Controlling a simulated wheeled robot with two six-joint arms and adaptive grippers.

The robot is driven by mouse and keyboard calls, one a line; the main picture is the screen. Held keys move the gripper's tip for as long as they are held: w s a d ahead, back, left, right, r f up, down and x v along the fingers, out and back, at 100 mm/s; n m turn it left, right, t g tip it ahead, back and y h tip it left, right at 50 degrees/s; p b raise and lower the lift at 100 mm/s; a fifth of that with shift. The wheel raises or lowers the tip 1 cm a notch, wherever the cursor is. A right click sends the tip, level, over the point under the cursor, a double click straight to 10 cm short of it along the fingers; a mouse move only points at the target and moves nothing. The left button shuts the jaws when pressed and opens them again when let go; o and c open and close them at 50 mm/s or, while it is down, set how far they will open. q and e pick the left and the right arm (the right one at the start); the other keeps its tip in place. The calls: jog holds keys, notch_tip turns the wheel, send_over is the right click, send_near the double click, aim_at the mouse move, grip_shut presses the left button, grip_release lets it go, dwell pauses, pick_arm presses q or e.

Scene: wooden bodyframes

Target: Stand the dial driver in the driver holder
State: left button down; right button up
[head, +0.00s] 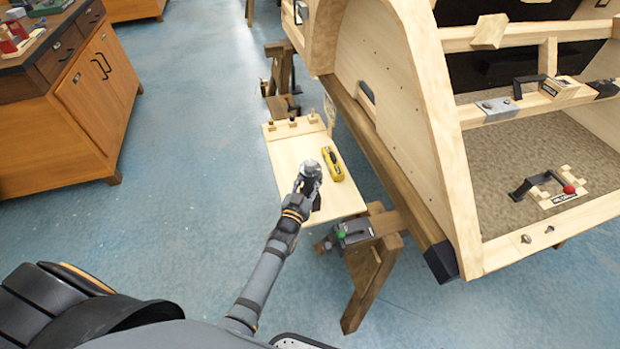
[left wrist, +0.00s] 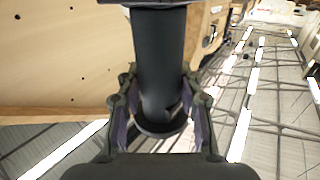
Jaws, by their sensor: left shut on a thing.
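My left gripper (head: 309,182) is over the near part of a small pale wooden shelf (head: 285,158). It is shut on a dark cylinder with a flared round end, which I take to be the dial driver (left wrist: 162,55). The driver runs between the two fingers in the left wrist view (left wrist: 160,112). In the head view a grey round part shows at the gripper's tip; the rest of the driver is hidden by the hand. A low wooden strip with several dark spots (head: 294,127) lies along the shelf's far edge; I cannot tell whether it is the driver holder. My right gripper is not in view.
A yellow tool (head: 332,163) lies on the shelf just right of my gripper. The large curved wooden bodyframe (head: 455,150) stands close on the right. A trestle (head: 370,265) with a grey and green device is at the shelf's near end. Blue floor is free on the left.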

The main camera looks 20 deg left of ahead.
pick_arm(q)
jog(key=shift+r, duration=0.1)
jog(key=c, duration=0.8)
grip_release()
jog(key=shift+f, duration=0.2)
jog(key=s, duration=2.4)
jog(key=shift+a+r, duration=0.2)
jog(key=shift+a, duration=0.2)
jog(key=s+a+f+g+p, duration=0.1)
jog(key=s+f+g+p, duration=0.2)
jog(key=f, duration=0.9)
jog(key=s+a+f+g+p, duration=0.1)
jog(key=s+f+g, duration=0.35)
jog(key=f, duration=0.75)
jog(key=s+a+f+g+p, duration=0.1)
jog(key=s+a+f+g, duration=0.1)
jog(key=s+f+g, duration=0.1)
jog(key=s+a+f+g+y, duration=0.1)
jog(key=s+a+f+g, duration=0.2)
jog(key=s+f, duration=0.2)
jog(key=s+a+f+g+p, duration=0.1)
jog(key=s+a+f+g, duration=0.2)
jog(key=s, duration=0.5)
jog(key=shift+s+a+f+p, duration=0.15)
jog(key=shift+f+p, duration=0.15)
jog(key=shift+f, duration=0.2)
